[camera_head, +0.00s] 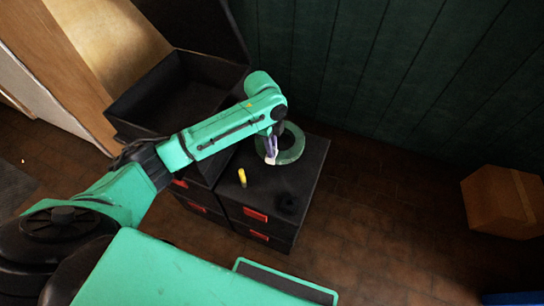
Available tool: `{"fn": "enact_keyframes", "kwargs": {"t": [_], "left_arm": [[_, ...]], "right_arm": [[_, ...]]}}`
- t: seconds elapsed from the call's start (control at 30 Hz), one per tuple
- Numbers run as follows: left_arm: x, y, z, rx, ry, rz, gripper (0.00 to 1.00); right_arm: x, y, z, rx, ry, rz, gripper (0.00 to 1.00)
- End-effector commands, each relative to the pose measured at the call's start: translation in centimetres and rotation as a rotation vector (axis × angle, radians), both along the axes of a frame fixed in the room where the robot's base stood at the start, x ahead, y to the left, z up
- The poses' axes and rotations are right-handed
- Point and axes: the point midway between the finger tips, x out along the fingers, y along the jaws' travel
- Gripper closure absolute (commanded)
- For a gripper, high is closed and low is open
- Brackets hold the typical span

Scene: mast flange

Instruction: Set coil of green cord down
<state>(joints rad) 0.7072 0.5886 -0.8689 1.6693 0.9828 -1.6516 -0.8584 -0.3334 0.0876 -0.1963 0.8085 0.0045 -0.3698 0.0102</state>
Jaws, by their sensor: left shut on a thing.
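The coil of green cord (291,146) is a ring at the back of the black cabinet's top (312,166). My left gripper (271,157) reaches down at the coil's left side and is shut on it. The coil looks level and at or very close to the cabinet top; I cannot tell whether it touches. The gripper and wrist hide part of the coil's left side. My right gripper is not in view.
A small yellow object (242,177) and a dark round object (287,203) are on the cabinet top. An open black box (178,88) stands at the back left. A cardboard box (503,201) is on the floor at right.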

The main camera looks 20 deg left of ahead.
Motion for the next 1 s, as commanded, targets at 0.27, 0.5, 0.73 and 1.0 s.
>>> {"fn": "enact_keyframes", "kwargs": {"t": [0.27, 0.5, 0.73, 1.0], "left_arm": [[0.0, 0.0, -4.1, 0.001, -0.001, 0.0, 1.0], [0.0, 0.0, -4.1, 0.0, -0.001, 0.0, 1.0], [0.0, 0.0, -4.2, 0.0, 0.0, 0.0, 0.5], [0.0, 0.1, -3.6, 0.0, 0.0, 0.0, 0.5]], "right_arm": [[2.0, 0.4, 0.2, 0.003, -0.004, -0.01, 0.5], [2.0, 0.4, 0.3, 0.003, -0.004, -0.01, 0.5], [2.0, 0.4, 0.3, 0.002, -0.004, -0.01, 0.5], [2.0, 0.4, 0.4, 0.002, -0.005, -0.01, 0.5]]}}
